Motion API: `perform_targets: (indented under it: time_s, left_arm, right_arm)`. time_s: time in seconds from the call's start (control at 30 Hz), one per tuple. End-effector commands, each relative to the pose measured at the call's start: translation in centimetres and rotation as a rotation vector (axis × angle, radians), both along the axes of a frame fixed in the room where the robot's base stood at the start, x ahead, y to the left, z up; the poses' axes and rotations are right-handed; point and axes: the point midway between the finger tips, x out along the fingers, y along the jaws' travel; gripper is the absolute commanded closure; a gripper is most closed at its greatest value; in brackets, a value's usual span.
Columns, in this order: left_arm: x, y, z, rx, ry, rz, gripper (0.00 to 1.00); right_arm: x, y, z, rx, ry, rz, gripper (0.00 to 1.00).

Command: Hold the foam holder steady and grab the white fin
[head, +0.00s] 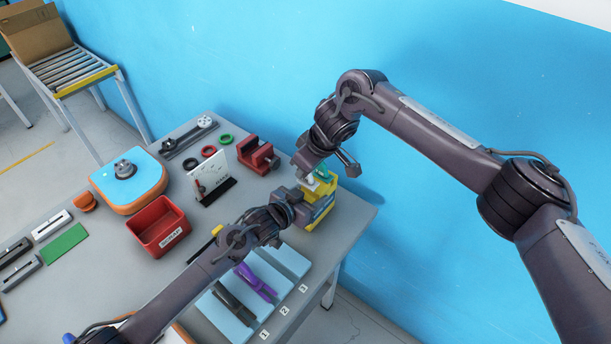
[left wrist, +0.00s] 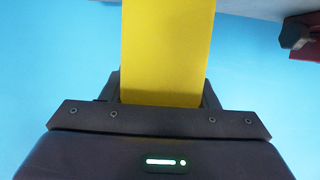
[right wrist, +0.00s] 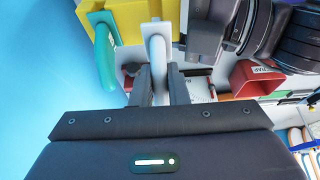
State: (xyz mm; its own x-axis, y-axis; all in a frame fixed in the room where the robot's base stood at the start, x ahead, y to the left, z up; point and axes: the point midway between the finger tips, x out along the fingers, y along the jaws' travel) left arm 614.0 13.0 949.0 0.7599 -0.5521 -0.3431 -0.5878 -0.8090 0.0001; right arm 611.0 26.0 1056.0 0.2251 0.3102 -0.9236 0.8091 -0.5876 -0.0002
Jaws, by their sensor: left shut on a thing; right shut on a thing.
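The yellow foam holder (head: 326,205) stands at the table's right corner, with a dark label band on its side. My left gripper (head: 300,203) is shut on the foam holder, and its yellow face (left wrist: 165,50) fills the space between the fingers in the left wrist view. The white fin (right wrist: 157,60) stands upright in the holder beside a teal fin (right wrist: 103,45). My right gripper (right wrist: 157,85) is shut on the white fin from above. In the head view the white fin (head: 311,184) is partly hidden by my right gripper.
A red vise (head: 258,157), a white sign (head: 210,177) and a red bin (head: 160,226) stand left of the holder. A blue wall rises close behind.

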Motion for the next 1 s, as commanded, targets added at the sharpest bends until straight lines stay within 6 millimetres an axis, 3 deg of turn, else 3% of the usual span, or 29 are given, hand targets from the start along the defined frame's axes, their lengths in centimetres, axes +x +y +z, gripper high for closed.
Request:
perform_targets:
  time_s: [0.1, 0.3, 0.67, 0.7, 0.9, 1.0]
  left_arm:
    - [0.0, 0.0, 0.0, 0.001, 0.001, 0.000, 0.69]
    - [0.0, 0.0, 0.0, 0.000, 0.000, 0.000, 0.69]
    - [0.0, 0.0, 0.0, 0.000, 0.000, 0.000, 0.69]
    - [0.0, 0.0, 0.0, 0.000, 0.000, 0.000, 0.44]
    - [0.0, 0.0, 0.0, 0.000, 0.000, 0.000, 0.20]
    - [0.0, 0.0, 0.0, 0.000, 0.000, 0.000, 0.20]
  right_arm:
    - [0.1, 0.0, 2.8, 0.001, -0.004, 0.001, 1.00]
    - [0.0, 0.0, 5.9, 0.001, -0.002, 0.000, 1.00]
    - [0.0, 0.0, 6.8, -0.001, 0.001, 0.000, 1.00]
    - [0.0, 0.0, 6.8, -0.001, 0.001, 0.000, 1.00]
    - [0.0, 0.0, 6.8, -0.001, 0.001, 0.000, 1.00]
    - [0.0, 0.0, 6.8, -0.001, 0.001, 0.000, 1.00]
